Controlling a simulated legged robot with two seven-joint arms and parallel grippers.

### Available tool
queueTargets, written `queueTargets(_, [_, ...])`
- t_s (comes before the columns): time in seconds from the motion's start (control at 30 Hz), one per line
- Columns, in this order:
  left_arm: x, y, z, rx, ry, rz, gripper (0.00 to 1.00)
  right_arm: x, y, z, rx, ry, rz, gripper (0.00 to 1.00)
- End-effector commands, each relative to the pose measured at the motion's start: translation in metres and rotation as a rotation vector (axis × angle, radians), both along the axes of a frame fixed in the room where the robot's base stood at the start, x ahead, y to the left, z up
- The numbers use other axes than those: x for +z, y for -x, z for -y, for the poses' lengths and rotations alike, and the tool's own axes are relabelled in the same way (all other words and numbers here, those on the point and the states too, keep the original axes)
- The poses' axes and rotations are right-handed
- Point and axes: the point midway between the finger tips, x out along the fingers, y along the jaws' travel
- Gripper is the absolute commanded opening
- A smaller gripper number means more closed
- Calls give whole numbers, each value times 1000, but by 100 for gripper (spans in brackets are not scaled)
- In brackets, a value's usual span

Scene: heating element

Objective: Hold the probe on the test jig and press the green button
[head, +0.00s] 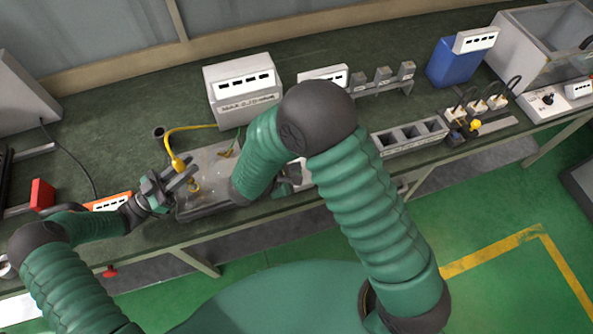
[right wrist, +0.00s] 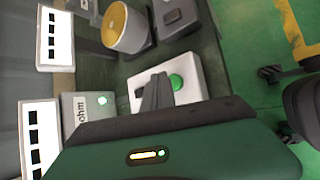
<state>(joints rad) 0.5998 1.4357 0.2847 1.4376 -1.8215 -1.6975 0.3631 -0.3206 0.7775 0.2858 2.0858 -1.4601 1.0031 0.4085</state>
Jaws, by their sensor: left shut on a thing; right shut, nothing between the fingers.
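The yellow probe (head: 178,164) with its yellow cable is in my left gripper (head: 184,177), which is shut on it over the test jig (head: 222,158), a grey metal plate. The fingers hide the probe's lower end, so I cannot tell whether its tip touches. The green button (right wrist: 176,82) sits on a white box (right wrist: 194,92) in the right wrist view. My right gripper (right wrist: 157,82) is shut and empty, its fingertips over the white box beside the button. I cannot tell whether they touch it. In the head view my right arm hides the button.
A grey box labelled ohm (right wrist: 82,113) shows a green light. A white instrument box (head: 243,92) stands behind the jig. A grey compartment tray (head: 410,137), a blue bin (head: 460,64) and plugs with black cables (head: 476,106) are to the right. An orange-edged label (head: 108,202) lies left.

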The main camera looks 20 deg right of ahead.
Motion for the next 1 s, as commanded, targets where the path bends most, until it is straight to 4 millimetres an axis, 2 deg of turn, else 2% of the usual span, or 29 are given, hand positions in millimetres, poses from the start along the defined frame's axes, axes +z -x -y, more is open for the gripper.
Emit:
queueTargets(0.63, [-2, 1, 0, 0, -4, -3, 0, -1, 0, 0, 0, 0, 0, 0])
queueTargets(1.0, [-2, 1, 0, 0, -3, -3, 0, -8, 0, 1, 1, 0, 1, 0])
